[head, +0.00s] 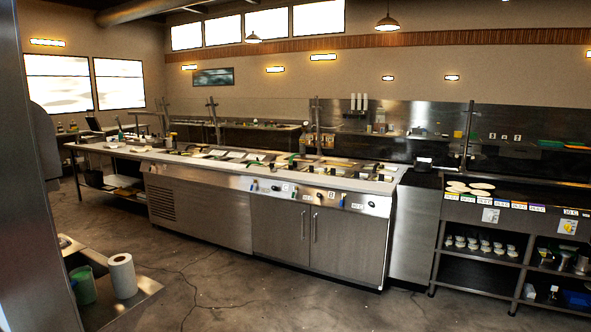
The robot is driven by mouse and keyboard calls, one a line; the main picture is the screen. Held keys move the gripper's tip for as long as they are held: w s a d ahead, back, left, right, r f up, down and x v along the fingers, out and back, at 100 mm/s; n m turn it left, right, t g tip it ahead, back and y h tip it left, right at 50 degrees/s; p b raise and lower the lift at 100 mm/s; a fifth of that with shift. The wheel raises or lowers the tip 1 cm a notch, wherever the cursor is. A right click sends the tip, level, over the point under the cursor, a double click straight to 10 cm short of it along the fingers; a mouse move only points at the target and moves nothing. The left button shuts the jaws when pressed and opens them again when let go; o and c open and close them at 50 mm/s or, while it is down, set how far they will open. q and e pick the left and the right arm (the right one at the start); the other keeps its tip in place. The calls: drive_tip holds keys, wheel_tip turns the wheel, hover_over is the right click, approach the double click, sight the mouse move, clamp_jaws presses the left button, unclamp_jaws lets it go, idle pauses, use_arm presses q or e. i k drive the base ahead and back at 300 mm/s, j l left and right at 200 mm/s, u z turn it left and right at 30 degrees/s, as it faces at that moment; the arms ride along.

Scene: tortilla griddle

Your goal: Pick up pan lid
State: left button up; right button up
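I cannot make out a pan lid for certain in the head view. Several flat, pale tortilla-like rounds (471,187) lie on the dark griddle top (520,190) at the right. Metal pots or pans (581,264) stand on a lower shelf under it at the far right, too small and cut off to tell whether one has a lid. Neither of my grippers shows in this view.
A long steel prep counter (215,205) with closed cabinet doors runs across the middle. Shelves (480,270) stand under the griddle. A paper towel roll (122,276) and green container (82,285) stand at lower left. The concrete floor (290,305) in front is clear.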

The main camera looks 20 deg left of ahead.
sight(294, 164)
drive_tip(key=i+u, duration=0.1)
drive_tip(key=u, duration=0.2)
drive_tip(key=i, duration=2.6)
drive_tip(key=i+j, duration=0.15)
drive_tip(key=i, duration=2.4)
drive_tip(key=l+z, duration=0.05)
drive_tip(key=l, duration=0.1)
